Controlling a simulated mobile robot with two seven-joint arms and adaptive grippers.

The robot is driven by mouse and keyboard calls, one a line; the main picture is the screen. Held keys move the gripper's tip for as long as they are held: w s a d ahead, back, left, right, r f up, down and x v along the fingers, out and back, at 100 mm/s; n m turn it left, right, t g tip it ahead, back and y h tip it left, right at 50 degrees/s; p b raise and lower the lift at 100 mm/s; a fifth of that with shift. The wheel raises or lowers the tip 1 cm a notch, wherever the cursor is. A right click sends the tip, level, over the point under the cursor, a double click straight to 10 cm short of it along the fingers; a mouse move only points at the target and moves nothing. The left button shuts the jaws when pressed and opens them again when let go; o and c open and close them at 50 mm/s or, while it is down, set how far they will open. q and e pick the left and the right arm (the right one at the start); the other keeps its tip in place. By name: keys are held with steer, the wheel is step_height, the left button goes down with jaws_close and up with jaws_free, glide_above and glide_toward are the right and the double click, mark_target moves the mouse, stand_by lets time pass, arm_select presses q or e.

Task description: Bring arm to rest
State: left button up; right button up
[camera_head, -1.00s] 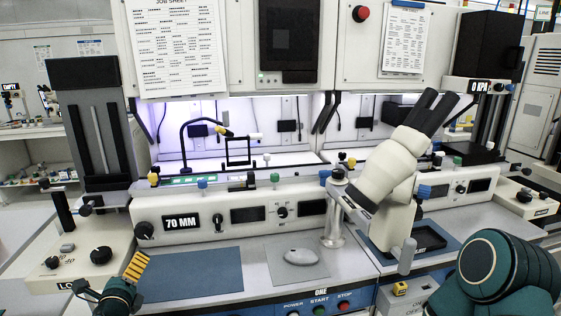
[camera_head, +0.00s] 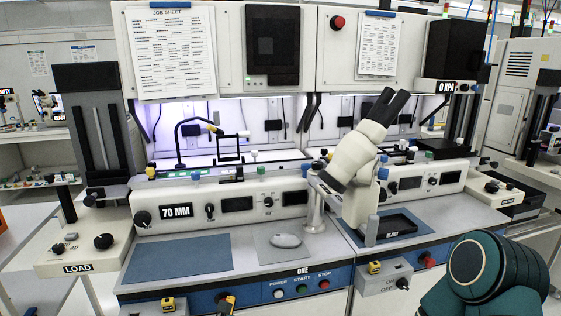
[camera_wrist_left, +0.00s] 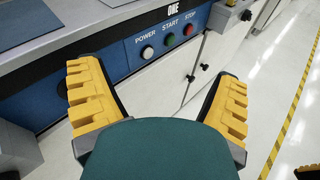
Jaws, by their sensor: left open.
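My left gripper (camera_head: 197,305) shows at the bottom edge of the head view, in front of the bench's blue front panel. Its two yellow ridged fingers stand apart, with nothing between them. In the left wrist view the left gripper (camera_wrist_left: 158,105) is open and empty, facing the panel with the POWER, START and STOP buttons. My right arm (camera_head: 490,275) shows as a bulky teal link at the lower right of the head view.
A box with a yellow part (camera_head: 375,267) juts from the front. Open floor (camera_wrist_left: 262,85) lies right of the bench.

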arm_select(q)
steer(key=s+d+f+m+g+h, duration=0.1)
steer(key=s+d+f+m+g, duration=0.75)
steer(key=s+f+m, duration=0.5)
steer(key=s+a+f+m+g+y, duration=0.3)
steer(key=s+a+m+y, duration=0.2)
steer(key=s+a+m, duration=0.3)
steer(key=a+m, duration=0.3)
steer(key=m, duration=0.2)
stand_by(0.6)
